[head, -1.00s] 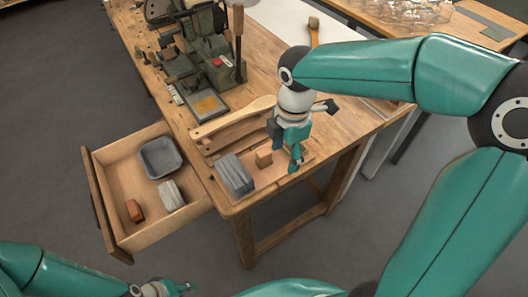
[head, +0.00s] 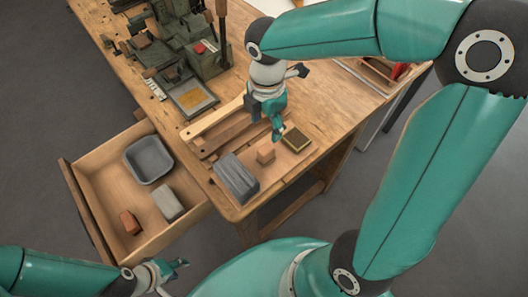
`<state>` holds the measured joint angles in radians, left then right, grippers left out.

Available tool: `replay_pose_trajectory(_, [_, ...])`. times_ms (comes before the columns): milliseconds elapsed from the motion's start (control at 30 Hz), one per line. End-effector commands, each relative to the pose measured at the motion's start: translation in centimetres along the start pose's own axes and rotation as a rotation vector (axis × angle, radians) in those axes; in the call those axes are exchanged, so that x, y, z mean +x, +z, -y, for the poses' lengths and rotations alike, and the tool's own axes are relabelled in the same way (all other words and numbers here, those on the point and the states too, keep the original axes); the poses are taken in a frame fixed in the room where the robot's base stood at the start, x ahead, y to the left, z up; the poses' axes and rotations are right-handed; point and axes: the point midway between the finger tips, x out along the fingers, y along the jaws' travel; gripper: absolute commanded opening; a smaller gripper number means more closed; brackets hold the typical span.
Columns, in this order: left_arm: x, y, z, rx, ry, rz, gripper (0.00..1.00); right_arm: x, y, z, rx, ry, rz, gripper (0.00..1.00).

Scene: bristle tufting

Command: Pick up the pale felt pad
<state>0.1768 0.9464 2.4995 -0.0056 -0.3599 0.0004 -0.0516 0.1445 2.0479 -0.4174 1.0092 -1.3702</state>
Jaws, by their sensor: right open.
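A small block with a pale grey top (head: 168,202) lies in the open drawer; it looks most like the pale felt pad, but I cannot be sure. My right gripper (head: 277,131) is open and points down over the table top, just behind a small tan block (head: 266,153) and left of a dark-edged pad with a yellowish top (head: 296,140). It holds nothing that I can see. My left gripper (head: 181,267) is low at the bottom left, in front of the drawer and apart from everything; its finger gap is too small to read.
The open drawer (head: 97,222) also holds a grey tray (head: 149,158) and a red-brown block (head: 130,222). A grey block (head: 236,177) sits at the table's front corner. The table's right side is mostly clear.

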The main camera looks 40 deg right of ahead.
Motion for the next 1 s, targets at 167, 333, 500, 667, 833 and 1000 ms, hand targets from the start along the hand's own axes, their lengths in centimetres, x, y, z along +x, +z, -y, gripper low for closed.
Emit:
replay_pose_trajectory(167, [0.3, 0.0, 0.1, 0.0, 0.0, -0.001, 0.4, 4.0, 0.1, 0.3, 0.006, -0.006, -0.002, 0.62])
replay_pose_trajectory(333, [0.4, 0.0, 0.1, 0.0, 0.0, -0.001, 0.4, 6.0, 0.2, 0.2, 0.009, -0.003, -0.001, 0.62])
replay_pose_trajectory(500, [0.4, 0.0, 0.1, 0.0, 0.0, -0.001, 0.4, 6.9, 0.2, 0.3, 0.008, -0.002, -0.001, 0.62])
replay_pose_trajectory(667, [0.3, 0.0, 0.1, 0.0, 0.0, -0.001, 0.4, 8.8, 0.1, 0.3, 0.008, -0.006, -0.001, 0.62])
replay_pose_trajectory(833, [0.4, 0.0, 0.1, 0.0, 0.0, -0.001, 0.4, 11.1, 0.0, 0.2, 0.009, -0.003, -0.001, 0.62])
replay_pose_trajectory(1000, [0.4, 0.0, 0.1, 0.0, 0.0, -0.001, 0.4, 11.7, 0.0, 0.2, 0.01, 0.0, -0.001, 0.62])
